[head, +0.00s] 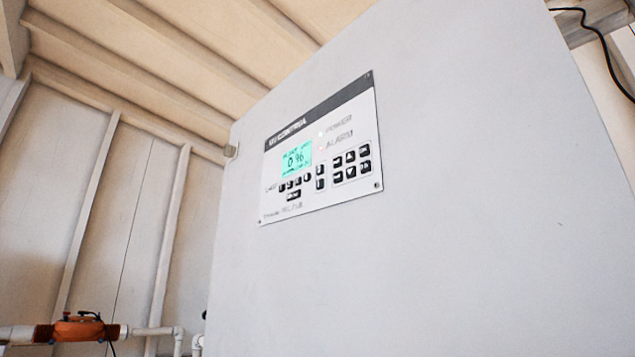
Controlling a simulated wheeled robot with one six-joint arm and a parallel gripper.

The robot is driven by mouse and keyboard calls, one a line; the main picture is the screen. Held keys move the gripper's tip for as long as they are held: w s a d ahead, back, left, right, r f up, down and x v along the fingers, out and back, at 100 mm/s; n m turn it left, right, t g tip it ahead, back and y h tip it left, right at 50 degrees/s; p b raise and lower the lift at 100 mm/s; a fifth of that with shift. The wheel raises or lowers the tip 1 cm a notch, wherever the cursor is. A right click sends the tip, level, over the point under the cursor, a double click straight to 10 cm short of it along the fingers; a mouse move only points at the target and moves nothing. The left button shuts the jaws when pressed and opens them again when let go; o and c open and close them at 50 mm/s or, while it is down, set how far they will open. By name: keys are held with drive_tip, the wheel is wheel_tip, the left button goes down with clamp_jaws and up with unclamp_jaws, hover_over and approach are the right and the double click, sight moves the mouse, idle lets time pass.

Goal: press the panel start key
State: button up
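The control panel (318,150) is a white plate with a dark header strip, fixed on the front of a large grey cabinet (460,200). Its green display (297,158) is lit and reads about 0.96. Several small black keys sit below and to the right of the display, including a wider key (293,196) under the lower row. The key labels are too small to read, so I cannot tell which one is the start key. Two small indicator marks for power and alarm are at the panel's upper right. My gripper is not in view.
An orange valve or fitting (78,328) on white piping (150,331) is at the lower left, beyond the cabinet. A black cable (606,42) hangs at the upper right. The cabinet face around the panel is bare. Ribbed walls and ceiling enclose the space.

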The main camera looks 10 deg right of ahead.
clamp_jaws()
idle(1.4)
